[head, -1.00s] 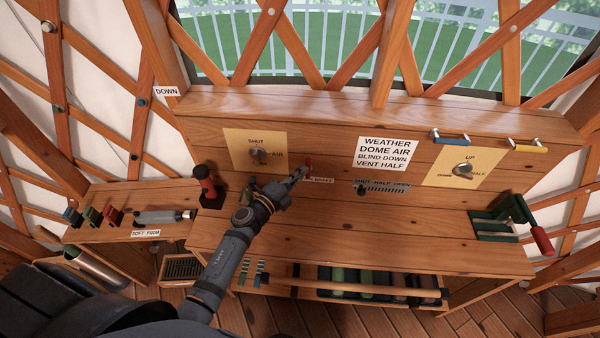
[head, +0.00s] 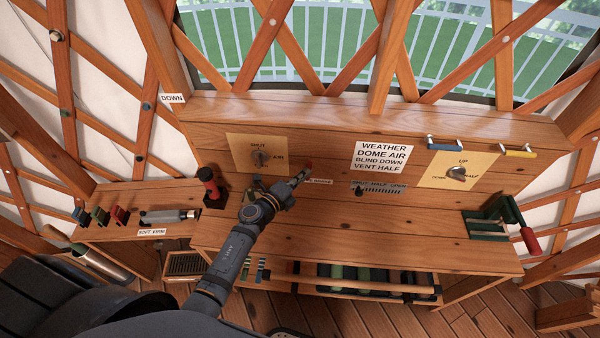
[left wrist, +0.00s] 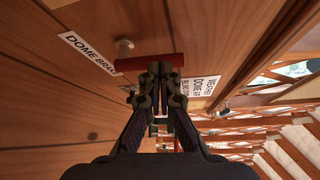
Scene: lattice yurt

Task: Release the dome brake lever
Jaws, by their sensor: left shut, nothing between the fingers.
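The dome brake lever is a small red bar on a pale metal stub, beside a white "DOME BRAKE" label (left wrist: 88,52) on the wooden panel. In the left wrist view the red lever (left wrist: 145,63) lies across the picture just beyond my fingertips. My left gripper (left wrist: 160,70) is shut and empty, its tips right at the red bar's near side. I cannot tell if they touch it. In the head view my left gripper (head: 302,177) mostly hides the lever, and only a bit of dark red shows by the tips.
A selector knob (head: 261,158) on a yellow plate is left of the gripper, and a red-topped handle (head: 209,187) stands left of the arm. A sliding vent knob (head: 360,192) lies right. A red-handled crank (head: 530,240) is at the far right. The desk's middle is clear.

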